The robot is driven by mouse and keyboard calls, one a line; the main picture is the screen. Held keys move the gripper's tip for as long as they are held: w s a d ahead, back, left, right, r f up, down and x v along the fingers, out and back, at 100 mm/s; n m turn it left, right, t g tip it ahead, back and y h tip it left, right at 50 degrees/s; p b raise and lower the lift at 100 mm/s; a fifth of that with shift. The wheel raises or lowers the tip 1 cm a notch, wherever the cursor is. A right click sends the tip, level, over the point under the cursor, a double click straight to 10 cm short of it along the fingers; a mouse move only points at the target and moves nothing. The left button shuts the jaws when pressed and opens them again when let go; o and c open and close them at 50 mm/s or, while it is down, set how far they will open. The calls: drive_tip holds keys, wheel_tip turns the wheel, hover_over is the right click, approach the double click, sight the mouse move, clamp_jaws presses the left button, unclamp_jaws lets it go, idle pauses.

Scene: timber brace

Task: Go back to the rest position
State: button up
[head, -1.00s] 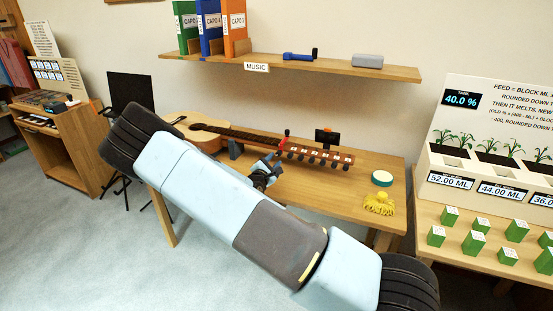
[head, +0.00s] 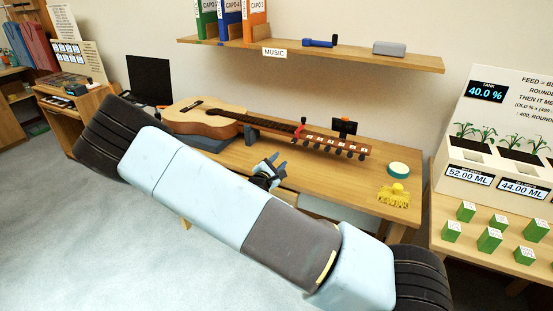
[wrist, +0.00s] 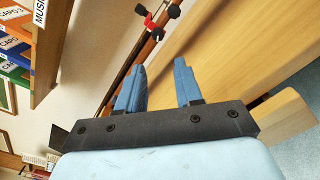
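My gripper (head: 275,168) is in front of the wooden table, near its front edge in the head view, with my arm crossing the lower part of the picture. In the wrist view its two blue fingers (wrist: 158,88) stand apart with nothing between them. The guitar (head: 212,118) lies on the table on dark supports, its neck pointing right. A red capo (head: 300,131) is on the neck near the headstock; it also shows in the wrist view (wrist: 149,24), beyond the fingers and apart from them.
A shelf (head: 345,57) with binders hangs above. A planter stand with green blocks (head: 490,239) is at the right. Open floor (head: 110,240) lies at the left front.

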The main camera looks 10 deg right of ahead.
drive_tip(key=s+r+m+g+y, duration=0.3)
drive_tip(key=s+r+m+y, duration=0.15)
drive_tip(key=r, duration=0.25)
drive_tip(key=s+d+r+m+g+y, duration=0.1)
drive_tip(key=s+r+m+g+y, duration=0.1)
drive_tip(key=s+r+m+y, duration=0.45)
drive_tip(key=s+r+m+g+y, duration=0.2)
drive_tip(key=r+m+g, duration=0.1)
drive_tip(key=r, duration=0.6)
drive_tip(key=s+d+r+m, duration=0.2)
drive_tip(key=s+r, duration=0.1)
drive_tip(key=s, duration=0.5)
drive_tip(key=s+d+r+m+h, duration=0.1)
drive_tip(key=s+d+r+m, duration=0.1)
drive_tip(key=s, duration=0.6)
drive_tip(key=s+d+r+m+g+h, duration=0.1)
drive_tip(key=s+d+r+m, duration=0.1)
drive_tip(key=s+r, duration=0.3)
drive_tip(key=s+d, duration=0.1)
drive_tip(key=s, duration=0.2)
drive_tip(key=shift+d+r, duration=0.3)
drive_tip(key=shift+r, duration=0.1)
